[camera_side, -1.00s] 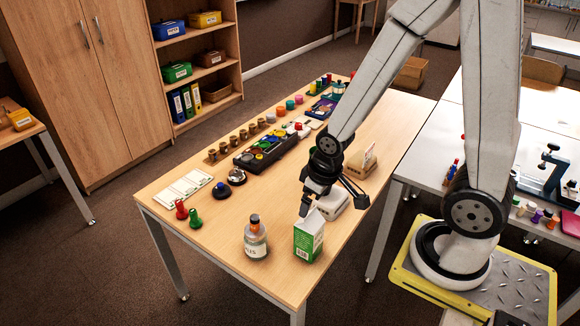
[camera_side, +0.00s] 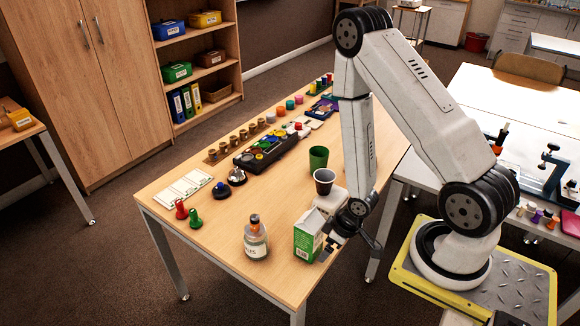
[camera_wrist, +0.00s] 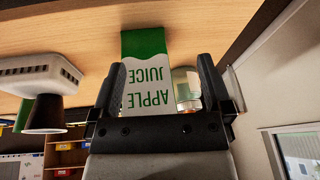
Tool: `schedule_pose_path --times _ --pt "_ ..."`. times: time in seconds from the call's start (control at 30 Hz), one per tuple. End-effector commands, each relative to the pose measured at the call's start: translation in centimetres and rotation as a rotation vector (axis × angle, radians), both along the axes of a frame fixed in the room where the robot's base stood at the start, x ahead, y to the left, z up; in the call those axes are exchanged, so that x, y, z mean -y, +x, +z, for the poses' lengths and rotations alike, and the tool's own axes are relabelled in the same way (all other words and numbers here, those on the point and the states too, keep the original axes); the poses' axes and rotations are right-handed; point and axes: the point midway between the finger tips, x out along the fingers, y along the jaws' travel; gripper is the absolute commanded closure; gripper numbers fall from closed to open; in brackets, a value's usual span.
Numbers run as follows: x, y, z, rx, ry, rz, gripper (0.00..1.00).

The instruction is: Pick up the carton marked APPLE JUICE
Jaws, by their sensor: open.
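The green and white carton (camera_side: 307,238) stands upright near the front right edge of the wooden table. In the wrist view the carton (camera_wrist: 148,72) appears upside down, with APPLE JUICE readable on its white face. My gripper (camera_side: 342,247) is low at the right side of the carton in the side view. In the wrist view the fingers of my gripper (camera_wrist: 161,90) are apart, with the carton seen between them. There are gaps beside the carton; I cannot tell how deep it is between the fingers.
A labelled jar (camera_side: 256,240) with an orange-brown top stands left of the carton. Behind the carton are a white box (camera_side: 331,201), a dark cup (camera_side: 324,180) and a green cup (camera_side: 318,157). Red and green pegs (camera_side: 194,219) stand at the left.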

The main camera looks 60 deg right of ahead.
Motion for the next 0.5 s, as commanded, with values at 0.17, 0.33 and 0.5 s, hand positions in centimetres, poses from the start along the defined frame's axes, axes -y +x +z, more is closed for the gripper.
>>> schedule_pose_path --times 0.17,0.33,0.5 --pt "0.3 0.2 -1.4 0.113 0.024 0.003 0.00" --pt "0.4 0.3 -2.2 0.219 0.035 -0.002 0.00" --pt "0.5 0.2 -2.7 0.320 0.042 -0.014 0.00"
